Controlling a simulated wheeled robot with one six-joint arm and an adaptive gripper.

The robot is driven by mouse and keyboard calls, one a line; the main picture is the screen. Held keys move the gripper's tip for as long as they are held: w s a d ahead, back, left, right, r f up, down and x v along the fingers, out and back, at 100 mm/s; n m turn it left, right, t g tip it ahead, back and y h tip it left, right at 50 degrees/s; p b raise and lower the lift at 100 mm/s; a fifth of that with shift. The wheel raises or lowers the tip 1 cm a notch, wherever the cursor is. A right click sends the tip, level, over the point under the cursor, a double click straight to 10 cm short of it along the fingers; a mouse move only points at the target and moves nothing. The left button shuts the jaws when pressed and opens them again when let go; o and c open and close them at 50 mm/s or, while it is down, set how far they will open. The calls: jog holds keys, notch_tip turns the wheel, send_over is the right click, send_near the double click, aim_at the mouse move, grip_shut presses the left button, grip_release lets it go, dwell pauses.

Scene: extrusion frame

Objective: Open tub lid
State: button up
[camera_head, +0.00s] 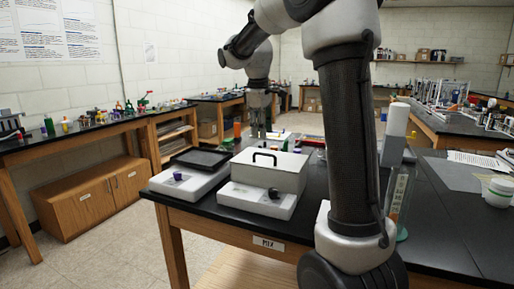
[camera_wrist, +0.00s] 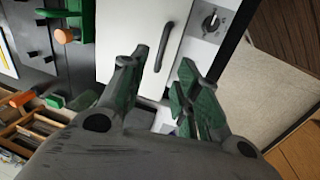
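The tub is a white, boxy bath (camera_head: 262,172) on the black bench, with a flat pale lid on top. The lid has a dark bar handle (camera_head: 265,155), and a black knob (camera_head: 273,193) sits on the front. My gripper (camera_head: 262,138) points down above or just behind the lid. In the wrist view, the lid (camera_wrist: 125,35), handle (camera_wrist: 163,45) and knob (camera_wrist: 211,21) show beyond my gripper (camera_wrist: 161,60). Its green-padded fingers are spread, with the handle seen between them. I cannot tell whether they touch it. The lid looks closed.
A white device with a dark square top (camera_head: 202,158) stands close to the left of the tub. A tall clear cylinder (camera_head: 402,205) and a white jar (camera_head: 498,191) stand to the right. Small coloured items lie behind the tub. The bench's front edge is close.

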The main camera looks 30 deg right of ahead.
aim_at(264, 154)
jog(key=f, duration=0.2)
jog(key=d+f, duration=0.1)
jog(key=f, duration=0.4)
jog(key=shift+w+d+f, duration=0.15)
jog(key=shift+w+f, duration=0.2)
jog(key=shift+c, duration=0.5)
grip_shut()
